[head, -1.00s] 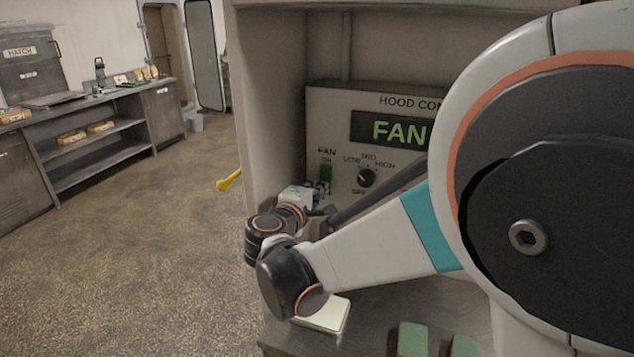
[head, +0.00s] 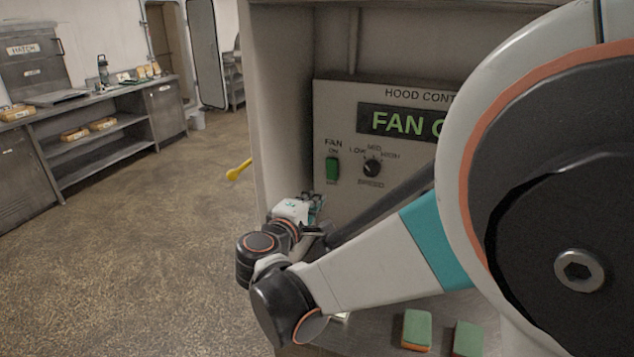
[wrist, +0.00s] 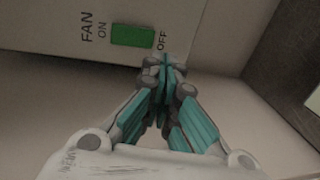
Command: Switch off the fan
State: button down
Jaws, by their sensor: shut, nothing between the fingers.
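The hood control panel (head: 340,105) stands inside the grey cabinet, its display partly hidden by my arm and showing "FAN O" in green. The green fan switch (head: 332,170) sits on the panel's left, between the words ON and a lower label. In the wrist view the switch (wrist: 132,36) lies just beyond the fingertips, with OFF printed at its right end. My gripper (head: 314,205) is below the switch in the head view. In the wrist view my gripper (wrist: 166,68) is shut and empty, its tips near the OFF label; I cannot tell whether they touch the panel.
A black speed knob (head: 372,168) is right of the switch. Two green-topped sponges (head: 417,328) lie on the metal counter below. The cabinet's left wall (head: 278,110) stands close beside my gripper. A yellow-handled object (head: 238,170) shows beyond that wall.

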jog(key=v, duration=0.6)
jog(key=shift+f, duration=0.75)
jog(key=shift+a, duration=0.1)
